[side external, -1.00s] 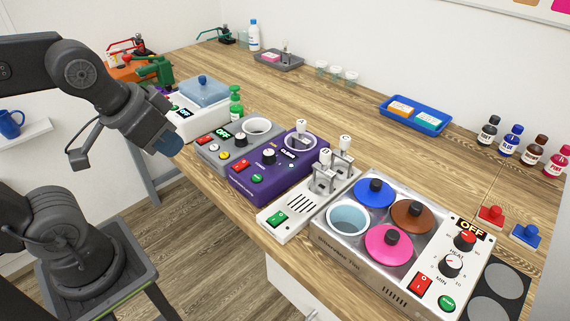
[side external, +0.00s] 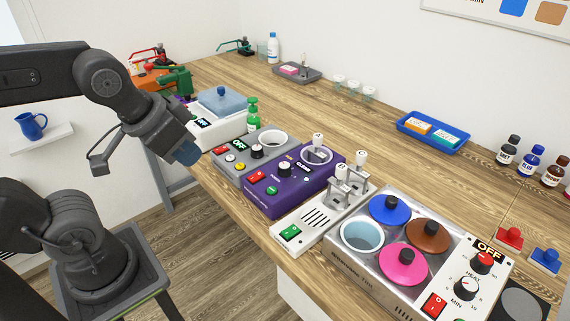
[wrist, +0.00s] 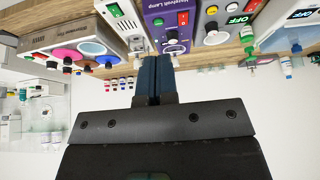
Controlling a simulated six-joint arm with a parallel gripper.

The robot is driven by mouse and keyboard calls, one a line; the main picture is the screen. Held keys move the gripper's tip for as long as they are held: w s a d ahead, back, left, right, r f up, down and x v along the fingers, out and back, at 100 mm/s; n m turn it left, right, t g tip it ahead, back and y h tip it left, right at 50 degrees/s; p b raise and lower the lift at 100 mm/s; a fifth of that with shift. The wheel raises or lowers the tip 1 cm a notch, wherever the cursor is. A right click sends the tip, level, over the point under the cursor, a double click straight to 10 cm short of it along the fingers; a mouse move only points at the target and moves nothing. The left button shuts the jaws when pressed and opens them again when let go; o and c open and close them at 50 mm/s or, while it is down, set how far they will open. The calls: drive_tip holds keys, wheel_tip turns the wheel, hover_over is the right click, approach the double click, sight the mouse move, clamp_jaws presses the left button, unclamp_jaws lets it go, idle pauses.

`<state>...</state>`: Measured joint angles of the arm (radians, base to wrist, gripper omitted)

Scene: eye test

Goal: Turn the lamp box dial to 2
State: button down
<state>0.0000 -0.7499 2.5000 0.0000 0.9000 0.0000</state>
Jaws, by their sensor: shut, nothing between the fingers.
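The lamp box (side external: 268,198) is the purple box in the middle of the row of devices. "Lamp" is lettered on its front in the wrist view (wrist: 152,17). Its dial (side external: 284,170) is a black knob with a light cap on the sloped top; the numbers and its setting are too small to read. The box also has a red switch (side external: 256,177), a green button (side external: 271,190) and a white-rimmed opening. My gripper (side external: 187,155) is shut and empty, in the air left of the grey box and apart from the lamp box. In the wrist view its blue fingers (wrist: 153,62) are together.
A grey box (side external: 228,168) with a similar knob stands left of the lamp box. A white switch unit (side external: 300,238) with upright levers stands to its right, then a steel unit with coloured lids (side external: 350,265). The table (side external: 330,110) behind is largely clear.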

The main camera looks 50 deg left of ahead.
sight(284, 165)
drive_tip(key=c, duration=1.7)
unclamp_jaws()
drive_tip(key=shift+o, duration=0.5)
drive_tip(key=shift+w+r, duration=0.2)
drive_tip(key=shift+w, duration=0.1)
drive_tip(key=o, duration=0.6)
drive_tip(key=w+n+g, duration=0.1)
drive_tip(key=w, duration=0.2)
drive_tip(key=w+r+n, duration=0.1)
drive_tip(key=w, duration=0.2)
drive_tip(key=w+r+n+g, duration=0.1)
drive_tip(key=w, duration=0.2)
drive_tip(key=shift+w+a+g, duration=0.2)
drive_tip(key=shift+a+g, duration=0.1)
drive_tip(key=shift+o, duration=1.2)
drive_tip(key=w+a+f+n+g, duration=0.1)
drive_tip(key=w+f+n+g, duration=0.1)
drive_tip(key=w, duration=0.9)
drive_tip(key=shift+w+f+n+g, duration=0.35)
drive_tip(key=shift+f+n, duration=0.45)
drive_tip(key=shift+n, duration=0.3)
wheel_tip(284, 165, down, 14)
drive_tip(key=shift+w+d+r, duration=0.1)
drive_tip(key=shift+w+d, duration=0.05)
drive_tip(key=shift+c, duration=0.3)
drive_tip(key=c, duration=0.9)
